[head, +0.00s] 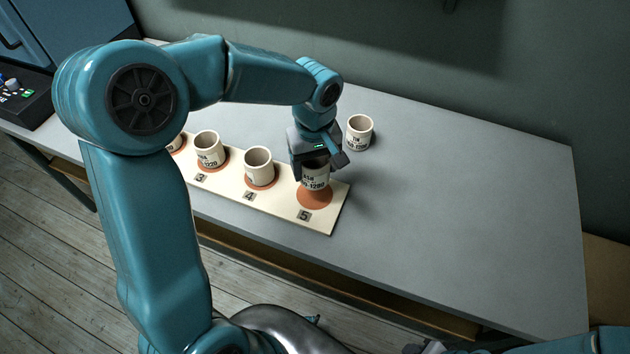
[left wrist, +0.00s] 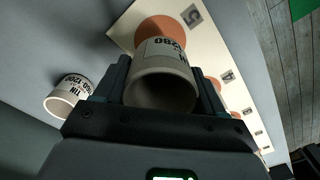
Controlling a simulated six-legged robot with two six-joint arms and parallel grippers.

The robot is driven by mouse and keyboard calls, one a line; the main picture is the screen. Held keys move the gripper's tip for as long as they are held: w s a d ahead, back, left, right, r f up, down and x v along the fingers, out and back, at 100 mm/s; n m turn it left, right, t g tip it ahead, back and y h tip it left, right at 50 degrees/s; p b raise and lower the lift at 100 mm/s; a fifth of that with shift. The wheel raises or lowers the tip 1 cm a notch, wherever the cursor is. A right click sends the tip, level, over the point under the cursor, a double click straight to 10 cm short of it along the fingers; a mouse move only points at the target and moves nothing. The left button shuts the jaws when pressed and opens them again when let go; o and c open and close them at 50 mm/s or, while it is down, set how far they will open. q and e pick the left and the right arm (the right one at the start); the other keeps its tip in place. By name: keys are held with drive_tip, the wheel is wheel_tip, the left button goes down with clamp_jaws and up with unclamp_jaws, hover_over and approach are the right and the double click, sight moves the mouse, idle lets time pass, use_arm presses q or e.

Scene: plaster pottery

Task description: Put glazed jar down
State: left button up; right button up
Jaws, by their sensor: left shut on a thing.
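My left gripper (head: 316,172) is shut around a cream glazed jar (head: 316,178) with black lettering. The jar is upright at the orange disc (head: 314,198) marked 5, at the right end of a cream board (head: 284,208). Much of the disc shows in front of the jar's base; I cannot tell whether the base touches it. In the left wrist view the jar (left wrist: 160,88) sits between both fingers (left wrist: 163,85), its dark mouth facing the camera. At the lower edge of the head view, my right gripper (head: 425,348) shows only as a cut-off part.
Similar jars stand on the board at 4 (head: 259,166) and 3 (head: 209,149), with another partly hidden by my arm. One loose jar (head: 359,132) stands on the grey table (head: 460,210) behind my gripper. The table's right side is clear.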

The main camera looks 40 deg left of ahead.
sight(315, 182)
use_arm(q)
drive_tip(key=shift+s+f, duration=0.1)
drive_tip(key=shift+f, duration=2.75)
drive_tip(key=shift+f+b, duration=0.25)
drive_tip(key=shift+b, duration=0.05)
drive_tip(key=o, duration=1.1)
drive_tip(key=shift+r, duration=0.1)
drive_tip(key=shift+o, duration=0.2)
wheel_tip(315, 182, up, 12)
drive_tip(key=shift+r+p, duration=0.2)
drive_tip(key=shift+p, duration=0.25)
